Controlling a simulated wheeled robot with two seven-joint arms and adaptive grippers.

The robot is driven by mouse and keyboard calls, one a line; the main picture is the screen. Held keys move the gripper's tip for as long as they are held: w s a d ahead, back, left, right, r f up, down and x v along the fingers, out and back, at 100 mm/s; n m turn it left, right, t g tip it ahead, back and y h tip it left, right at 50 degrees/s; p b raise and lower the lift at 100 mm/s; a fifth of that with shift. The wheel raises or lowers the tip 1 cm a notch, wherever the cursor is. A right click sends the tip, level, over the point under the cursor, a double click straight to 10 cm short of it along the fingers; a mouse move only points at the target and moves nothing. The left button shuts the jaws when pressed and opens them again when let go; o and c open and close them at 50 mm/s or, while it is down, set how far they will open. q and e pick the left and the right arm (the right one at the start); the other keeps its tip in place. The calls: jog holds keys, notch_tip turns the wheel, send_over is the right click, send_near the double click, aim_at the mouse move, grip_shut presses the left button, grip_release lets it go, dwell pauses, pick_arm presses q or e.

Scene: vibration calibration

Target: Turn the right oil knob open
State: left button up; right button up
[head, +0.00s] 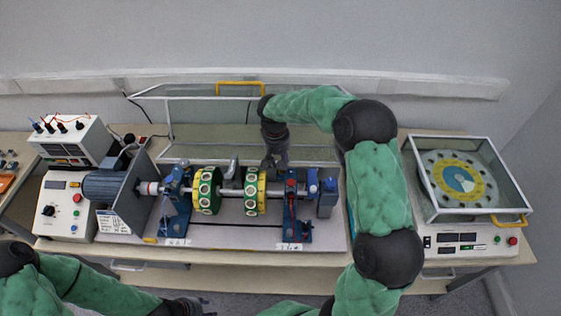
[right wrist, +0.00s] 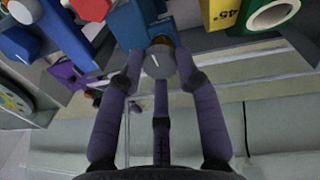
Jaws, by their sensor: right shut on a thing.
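The right oil knob (right wrist: 158,62) is a small grey round knob with a white line across its face, in the right wrist view. The fingers of my right gripper (right wrist: 157,70) are closed around its sides. In the head view my right gripper (head: 274,160) reaches down from behind to the rig, just right of the yellow-green disc, and hides the knob. My left gripper (head: 192,306) is at the bottom edge, low and away from the rig, partly cut off; its fingers are too unclear to read.
The shaft rig has yellow-green discs (head: 207,190) and blue bearing stands (head: 292,222), with a motor (head: 108,187) at left. A raised clear guard (head: 205,120) stands behind. A turntable box (head: 465,185) stands at right.

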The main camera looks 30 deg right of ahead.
jog(key=shift+f+m, duration=0.15)
jog(key=shift+m, duration=0.15)
jog(key=shift+s, duration=0.1)
jog(key=o, duration=1.1)
jog(key=shift+o, duration=0.2)
jog(key=shift+r, duration=0.35)
notch_tip(320, 180, up, 11)
jog(key=a, duration=0.1)
jog(key=shift+w+r, duration=0.15)
jog(key=shift+w, duration=0.2)
jog(key=shift+a, duration=0.1)
